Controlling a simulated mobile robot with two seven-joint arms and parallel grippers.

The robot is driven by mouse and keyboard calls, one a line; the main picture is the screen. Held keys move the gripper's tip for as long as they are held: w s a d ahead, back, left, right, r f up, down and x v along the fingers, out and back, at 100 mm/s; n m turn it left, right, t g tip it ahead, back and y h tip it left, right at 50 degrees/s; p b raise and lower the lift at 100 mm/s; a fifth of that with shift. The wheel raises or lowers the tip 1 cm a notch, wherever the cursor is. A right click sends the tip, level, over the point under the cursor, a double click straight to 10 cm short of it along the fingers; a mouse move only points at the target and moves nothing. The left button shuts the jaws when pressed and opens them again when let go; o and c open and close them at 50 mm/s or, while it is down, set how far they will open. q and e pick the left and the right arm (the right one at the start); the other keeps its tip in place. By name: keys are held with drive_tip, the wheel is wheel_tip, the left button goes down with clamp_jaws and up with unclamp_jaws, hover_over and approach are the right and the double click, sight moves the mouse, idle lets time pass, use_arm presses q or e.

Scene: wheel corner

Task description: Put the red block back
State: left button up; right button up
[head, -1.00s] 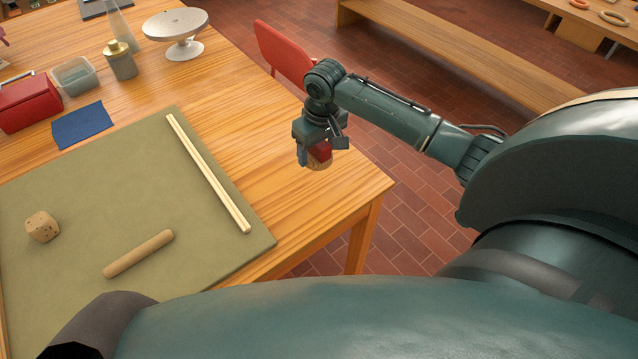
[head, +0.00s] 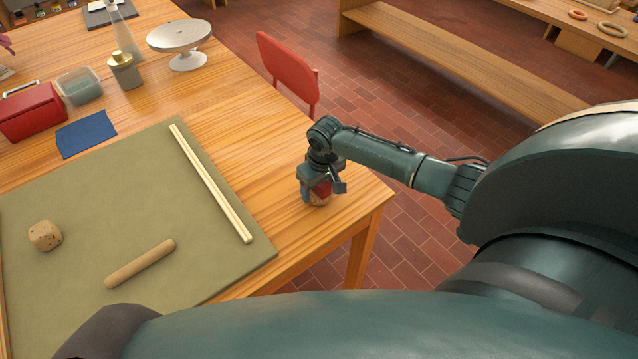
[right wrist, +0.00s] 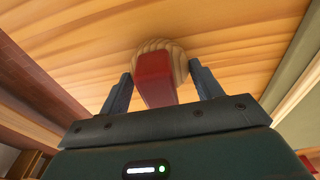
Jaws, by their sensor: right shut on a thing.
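My right gripper (head: 319,192) is shut on the red block (head: 322,188), over the bare wood near the right front corner of the table. In the right wrist view the red block (right wrist: 155,79) shows between the two fingers of the gripper (right wrist: 163,82). A round, pale wooden piece (right wrist: 163,48) with grain rings shows at its far end. In the head view the fingers partly hide the block. I cannot tell whether it touches the table. My left gripper is not in view.
The wooden table (head: 240,145) has bare wood around the gripper. A green mat (head: 110,205) lies left, with two pale sticks (head: 210,183), a rolling pin (head: 140,263) and a clay lump (head: 45,236). A red chair (head: 285,70) stands behind the table's right edge.

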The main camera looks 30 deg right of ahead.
drive_tip(key=shift+f, duration=0.2)
drive_tip(key=o, duration=0.9)
drive_tip(key=shift+b, duration=0.3)
drive_tip(key=r, duration=0.4)
drive_tip(key=s+r, duration=0.1)
drive_tip(key=r, duration=0.3)
drive_tip(key=s+r, duration=0.1)
drive_tip(key=r, duration=0.4)
drive_tip(key=shift+s+d, duration=0.1)
drive_tip(key=shift+s, duration=0.1)
